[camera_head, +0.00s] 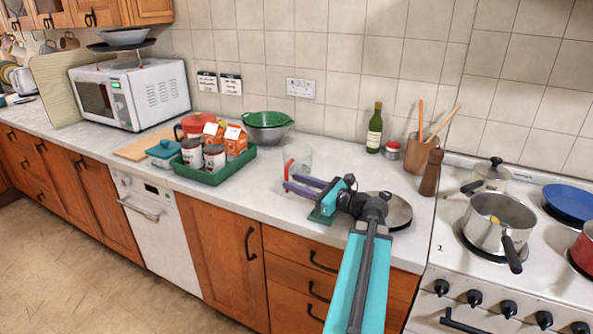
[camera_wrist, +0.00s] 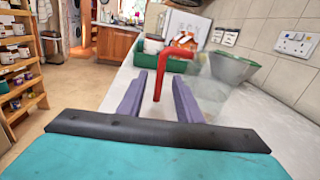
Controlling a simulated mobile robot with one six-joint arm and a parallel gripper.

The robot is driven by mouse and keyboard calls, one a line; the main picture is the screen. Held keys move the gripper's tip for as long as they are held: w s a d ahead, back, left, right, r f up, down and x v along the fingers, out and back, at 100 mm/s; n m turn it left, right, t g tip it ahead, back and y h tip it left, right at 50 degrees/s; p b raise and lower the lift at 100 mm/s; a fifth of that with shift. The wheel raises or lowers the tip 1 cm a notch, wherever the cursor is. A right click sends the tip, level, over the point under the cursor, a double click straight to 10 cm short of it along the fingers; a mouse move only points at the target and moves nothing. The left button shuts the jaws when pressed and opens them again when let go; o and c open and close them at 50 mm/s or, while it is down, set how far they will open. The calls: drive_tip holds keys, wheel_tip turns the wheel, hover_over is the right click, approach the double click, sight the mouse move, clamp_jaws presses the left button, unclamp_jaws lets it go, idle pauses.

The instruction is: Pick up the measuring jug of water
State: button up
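The measuring jug (camera_head: 301,157) is clear, with a red handle, and stands on the pale worktop in front of the tiled wall. Its water is hard to make out. My gripper (camera_head: 289,183) is at the jug's handle side, low over the worktop, with its purple fingers pointing at the jug. In the wrist view, the red handle (camera_wrist: 164,68) stands upright between the two fingers of my gripper (camera_wrist: 160,80), with a gap on each side. The gripper is open and holds nothing. The clear body shows faintly beyond the handle.
A green tray (camera_head: 212,178) with cans and cartons stands left of the jug. Bowls with a green colander (camera_head: 268,118) are behind it. A round pan or lid (camera_head: 399,212) lies beside my arm. A bottle (camera_head: 374,130) and pepper mill (camera_head: 431,172) stand to the right.

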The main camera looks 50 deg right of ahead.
sight(286, 179)
drive_tip(key=shift+w+a+p, duration=0.15)
drive_tip(key=shift+w+p, duration=0.05)
drive_tip(key=shift+w, duration=0.85)
drive_tip(key=shift+w+a+p, duration=0.1)
drive_tip(key=shift+w+p, duration=0.05)
drive_tip(key=shift+w, duration=0.85)
clamp_jaws()
